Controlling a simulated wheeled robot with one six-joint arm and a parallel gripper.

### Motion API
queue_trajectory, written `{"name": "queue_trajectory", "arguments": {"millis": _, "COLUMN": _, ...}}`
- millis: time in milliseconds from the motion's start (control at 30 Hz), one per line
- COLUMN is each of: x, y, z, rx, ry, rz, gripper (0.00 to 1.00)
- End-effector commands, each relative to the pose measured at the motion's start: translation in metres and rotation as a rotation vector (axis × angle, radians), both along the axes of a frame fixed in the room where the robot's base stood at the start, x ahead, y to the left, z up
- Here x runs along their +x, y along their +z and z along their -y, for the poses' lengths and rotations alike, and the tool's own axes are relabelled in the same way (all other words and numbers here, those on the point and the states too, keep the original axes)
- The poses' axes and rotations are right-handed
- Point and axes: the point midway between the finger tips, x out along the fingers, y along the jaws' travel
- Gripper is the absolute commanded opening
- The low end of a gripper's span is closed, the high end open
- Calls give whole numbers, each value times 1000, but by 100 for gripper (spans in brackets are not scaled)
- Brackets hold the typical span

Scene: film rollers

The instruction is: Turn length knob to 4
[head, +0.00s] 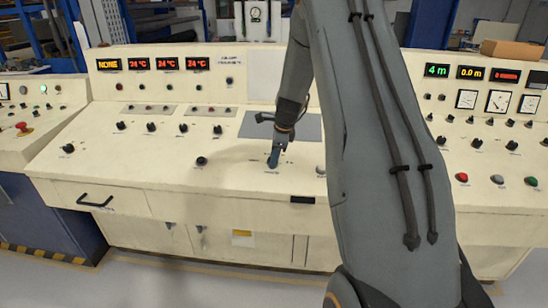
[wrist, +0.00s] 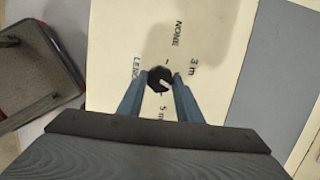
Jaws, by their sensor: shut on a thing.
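The length knob (wrist: 159,80) is small, round and black, with a pale mark on its lower right part, in the wrist view. Around it the panel reads NONE, 3 m and 5 m, and a cut-off label starting LENG is at its left. No 4 m label is visible there. My gripper (wrist: 160,82) is shut on the knob, one blue finger on each side. In the head view my gripper (head: 273,160) points down at the desk panel and hides the knob. A green display (head: 437,71) at the right reads 4 m.
The cream control desk (head: 130,160) carries several other black knobs, including one to the left (head: 202,161). Red displays (head: 153,64) stand at the upper left. Coloured buttons (head: 462,178) are at the right. My arm covers the middle right of the desk.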

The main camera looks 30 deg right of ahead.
Motion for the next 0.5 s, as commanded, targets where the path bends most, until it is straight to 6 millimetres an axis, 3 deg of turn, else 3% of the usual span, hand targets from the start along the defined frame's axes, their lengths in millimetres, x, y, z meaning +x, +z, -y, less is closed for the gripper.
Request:
{"name": "queue_trajectory", "arguments": {"millis": 467, "x": 3, "y": 2, "z": -1, "rx": 2, "ry": -15, "rz": 8, "gripper": 10}}
{"name": "queue_trajectory", "arguments": {"millis": 500, "x": 3, "y": 2, "z": -1, "rx": 2, "ry": -15, "rz": 8, "gripper": 35}}
